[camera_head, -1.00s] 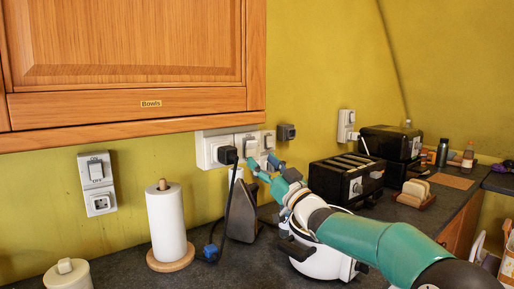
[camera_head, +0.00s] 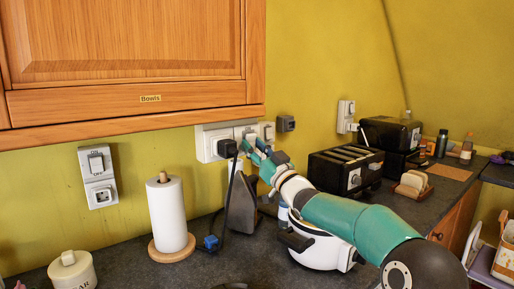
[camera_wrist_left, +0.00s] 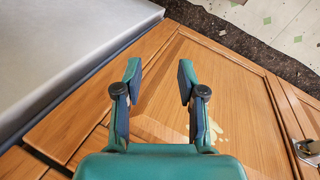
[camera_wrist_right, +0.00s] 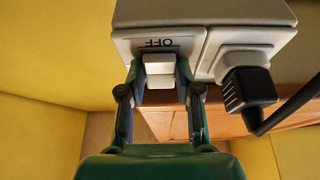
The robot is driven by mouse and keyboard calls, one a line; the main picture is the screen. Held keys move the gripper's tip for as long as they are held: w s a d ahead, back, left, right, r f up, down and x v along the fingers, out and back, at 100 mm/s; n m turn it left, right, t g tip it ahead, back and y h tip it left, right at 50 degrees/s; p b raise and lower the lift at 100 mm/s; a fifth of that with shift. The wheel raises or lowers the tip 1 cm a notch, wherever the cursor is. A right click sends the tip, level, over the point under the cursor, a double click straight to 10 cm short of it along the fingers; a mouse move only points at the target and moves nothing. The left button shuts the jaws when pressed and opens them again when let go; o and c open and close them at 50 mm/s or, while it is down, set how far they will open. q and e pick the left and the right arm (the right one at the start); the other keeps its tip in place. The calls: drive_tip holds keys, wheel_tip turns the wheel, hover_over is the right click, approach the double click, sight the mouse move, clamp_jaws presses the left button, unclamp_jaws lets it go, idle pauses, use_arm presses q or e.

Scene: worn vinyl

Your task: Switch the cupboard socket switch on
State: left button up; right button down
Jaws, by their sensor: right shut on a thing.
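A white socket panel (camera_head: 214,134) is on the yellow wall just under the wooden cupboard. In the right wrist view, its pale switch rocker (camera_wrist_right: 158,66) shows next to a socket with a black plug (camera_wrist_right: 248,88). The word OFF shows upside down on the plate above the rocker in that view. My right gripper (camera_head: 257,149) is at the panel, right of the plug; its fingertips (camera_wrist_right: 159,74) are shut on the sides of the rocker. My left gripper (camera_wrist_left: 159,78) is open and empty in the left wrist view, above a wooden surface.
The cupboard (camera_head: 130,100) overhangs the panel. A black cord hangs from the plug past a grey iron-like object (camera_head: 241,205). A paper roll (camera_head: 171,212), a white pot (camera_head: 318,248) and a black toaster (camera_head: 345,172) stand on the dark counter. Another wall switch (camera_head: 97,163) is at the left.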

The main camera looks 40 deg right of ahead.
drive_tip(key=shift+r+p, duration=0.15)
drive_tip(key=shift+p, duration=0.15)
drive_tip(key=g+p, duration=0.1)
drive_tip(key=p, duration=0.4)
drive_tip(key=r+g+p, duration=0.1)
drive_tip(key=g+p, duration=0.1)
drive_tip(key=p, duration=0.4)
drive_tip(key=shift+s+r+g, duration=0.15)
drive_tip(key=shift+r+g, duration=0.1)
drive_tip(key=shift+g, duration=0.05)
drive_tip(key=shift+f+p, duration=0.25)
drive_tip(key=shift+p, duration=0.3)
drive_tip(key=shift+f, duration=0.1)
drive_tip(key=c, duration=0.8)
unclamp_jaws()
drive_tip(key=shift+s, duration=0.1)
